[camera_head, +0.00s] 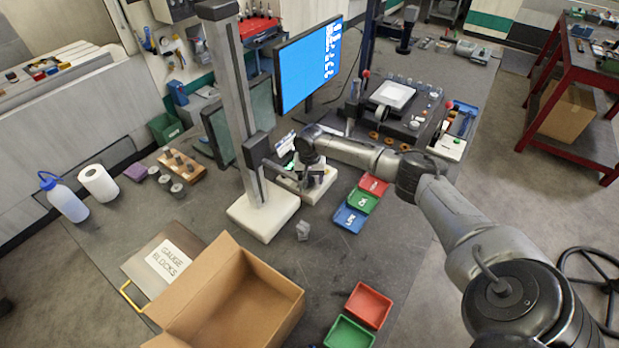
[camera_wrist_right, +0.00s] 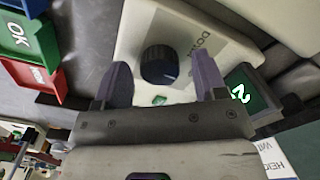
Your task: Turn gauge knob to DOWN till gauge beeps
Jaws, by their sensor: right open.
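The gauge's white base (camera_wrist_right: 185,30) fills the upper middle of the right wrist view. A round dark knob (camera_wrist_right: 159,66) stands on it, beside printed lettering that seems to read DOWN. My right gripper (camera_wrist_right: 160,72) is open, with one finger on each side of the knob and visible gaps to it. My left gripper is not in view.
A tall column stand (camera_head: 262,215) rises just left of the gauge. Red, green and blue labelled trays (camera_head: 363,201) lie close on its right. An open cardboard box (camera_head: 240,300) stands in front. A monitor (camera_head: 308,65) is behind.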

